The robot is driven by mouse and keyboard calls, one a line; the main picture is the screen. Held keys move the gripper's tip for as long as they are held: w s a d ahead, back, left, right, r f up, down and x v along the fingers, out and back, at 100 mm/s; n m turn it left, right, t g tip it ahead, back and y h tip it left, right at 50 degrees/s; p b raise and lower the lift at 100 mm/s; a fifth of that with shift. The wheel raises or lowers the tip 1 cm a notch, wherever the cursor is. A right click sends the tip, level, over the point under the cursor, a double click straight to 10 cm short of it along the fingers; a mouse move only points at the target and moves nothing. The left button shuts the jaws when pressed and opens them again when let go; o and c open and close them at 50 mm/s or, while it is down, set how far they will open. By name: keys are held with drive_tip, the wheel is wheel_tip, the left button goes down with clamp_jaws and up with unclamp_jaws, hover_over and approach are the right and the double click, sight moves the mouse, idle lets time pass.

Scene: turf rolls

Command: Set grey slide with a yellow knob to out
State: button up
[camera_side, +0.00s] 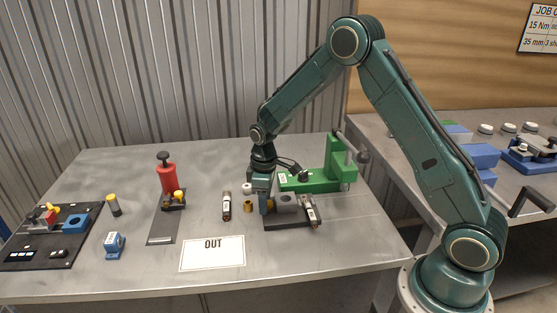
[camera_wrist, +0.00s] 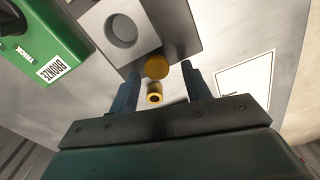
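The grey slide (camera_side: 287,202) is a block on a dark base plate (camera_side: 290,224) in the side view. The wrist view shows the grey slide (camera_wrist: 97,22) with a round hole in its top. Its yellow knob (camera_wrist: 156,67) sticks out from the edge facing my gripper. My gripper (camera_side: 266,208) points down at the knob end of the slide. In the wrist view my gripper (camera_wrist: 160,78) is open, a finger on each side of the knob, with gaps showing. A white card reading OUT (camera_side: 213,254) lies in front.
A green press (camera_side: 325,178) stands behind. A red clamp (camera_side: 167,179) is farther left.

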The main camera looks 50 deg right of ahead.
drive_tip(key=shift+s+d+r, duration=0.1)
drive_tip(key=shift+r, duration=0.05)
wheel_tip(320, 180, up, 14)
drive_tip(key=shift+f, duration=0.25)
idle(0.7)
drive_tip(key=s+a+r+m+t, duration=0.3)
drive_tip(key=s+r, duration=0.9)
drive_tip(key=s, duration=0.2)
drive_tip(key=s+a+m+t, duration=0.1)
drive_tip(key=s+m+t, duration=0.1)
drive_tip(key=s, duration=1.3)
drive_tip(key=shift+m, duration=0.5)
